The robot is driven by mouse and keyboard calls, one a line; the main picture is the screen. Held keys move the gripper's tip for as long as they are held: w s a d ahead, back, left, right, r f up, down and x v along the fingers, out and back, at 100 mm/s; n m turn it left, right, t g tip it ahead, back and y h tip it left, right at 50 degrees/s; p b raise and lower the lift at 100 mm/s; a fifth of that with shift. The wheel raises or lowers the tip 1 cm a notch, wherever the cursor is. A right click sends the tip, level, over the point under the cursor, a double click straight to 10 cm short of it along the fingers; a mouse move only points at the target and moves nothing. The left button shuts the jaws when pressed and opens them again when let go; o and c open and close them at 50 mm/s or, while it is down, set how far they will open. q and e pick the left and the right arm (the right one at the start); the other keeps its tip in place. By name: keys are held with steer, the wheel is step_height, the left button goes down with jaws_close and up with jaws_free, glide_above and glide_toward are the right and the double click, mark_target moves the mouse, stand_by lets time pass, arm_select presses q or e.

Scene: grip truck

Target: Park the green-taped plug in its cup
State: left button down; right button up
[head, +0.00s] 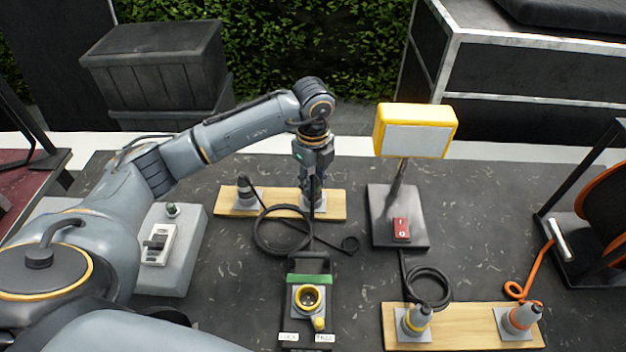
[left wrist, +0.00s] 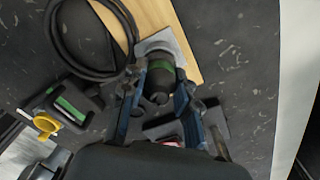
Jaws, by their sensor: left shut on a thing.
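My left gripper (head: 313,192) reaches down over the right end of the rear wooden board (head: 279,204). It is shut on the green-taped plug, a dark plug with a green band, which shows between the fingers in the left wrist view (left wrist: 158,84). The plug's far end is at the grey cup on the board (left wrist: 165,42), whose base also shows under the gripper in the head view (head: 314,212). I cannot tell whether the plug is fully seated, since the fingers hide part of it. My right gripper is not in view.
Another dark plug (head: 246,191) stands at the board's left end. A black cable loops in front. A green-banded socket box (head: 310,281) with a yellow ring is nearer. A yellow lamp (head: 415,131) stands right. A front board (head: 466,328) holds yellow- and orange-taped plugs.

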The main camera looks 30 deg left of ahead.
mark_target(313, 175)
arm_select(q)
steer(key=shift+f, duration=0.2)
steer(key=c, duration=0.6)
jaws_free()
steer(key=shift+r, duration=0.1)
steer(key=shift+r+p, duration=1.75)
steer(key=shift+r, duration=0.75)
steer(key=shift+f, duration=0.1)
